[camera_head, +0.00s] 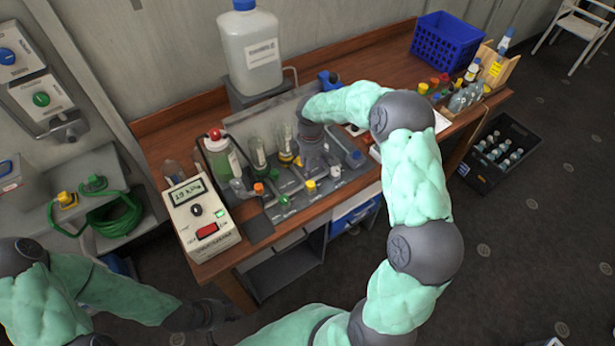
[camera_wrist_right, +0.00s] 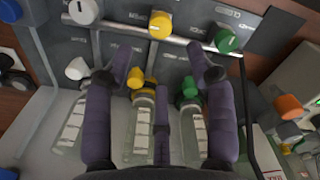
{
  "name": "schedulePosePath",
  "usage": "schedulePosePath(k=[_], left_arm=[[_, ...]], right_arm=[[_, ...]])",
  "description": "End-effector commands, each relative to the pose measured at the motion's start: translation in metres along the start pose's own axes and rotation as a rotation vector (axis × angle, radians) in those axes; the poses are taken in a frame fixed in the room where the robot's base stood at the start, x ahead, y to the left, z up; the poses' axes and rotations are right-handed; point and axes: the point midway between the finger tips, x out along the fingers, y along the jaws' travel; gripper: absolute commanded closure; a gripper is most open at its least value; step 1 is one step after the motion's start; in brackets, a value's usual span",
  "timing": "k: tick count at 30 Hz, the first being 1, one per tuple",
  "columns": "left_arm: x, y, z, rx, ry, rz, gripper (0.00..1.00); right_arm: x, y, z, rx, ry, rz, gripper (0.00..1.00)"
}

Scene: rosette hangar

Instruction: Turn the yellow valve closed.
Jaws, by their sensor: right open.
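A round yellow valve knob (camera_head: 310,186) sits on the grey bench rig, between a white knob (camera_head: 335,171) and a green knob (camera_head: 284,201). It also shows in the right wrist view (camera_wrist_right: 160,25), at the top beyond my fingertips. A second yellow fitting (camera_wrist_right: 136,78) tops a bottle between my fingers. My right gripper (camera_wrist_right: 160,72) is open, its dark fingers spread over the bottles, apart from the front yellow knob. In the head view it hangs over the rig (camera_head: 316,158). My left gripper (camera_head: 222,311) is low, off the bench's front edge; its finger opening is unclear.
A meter box (camera_head: 203,222) stands at the bench's left end, and a white jug (camera_head: 250,50) behind the rig. A blue crate (camera_head: 446,42) and several bottles occupy the right end. A dark bottle crate (camera_head: 500,152) is on the floor.

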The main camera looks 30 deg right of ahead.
Motion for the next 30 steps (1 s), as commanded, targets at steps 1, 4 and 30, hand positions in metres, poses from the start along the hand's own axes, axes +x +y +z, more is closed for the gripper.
schedulePosePath(k=[1, 4, 30], left_arm=[[0.001, 0.000, 0.001, 0.000, -0.001, 0.000, 0.60], [0.002, -0.001, 0.001, 0.000, -0.002, 0.000, 0.60], [0.007, -0.002, 0.000, 0.000, 0.000, 0.000, 0.60]], right_arm=[[0.008, -0.001, 0.001, 0.000, -0.002, -0.003, 0.44], [0.025, -0.001, 0.001, 0.000, -0.002, -0.003, 0.44], [0.097, 0.000, 0.000, 0.000, 0.001, 0.001, 0.44]])
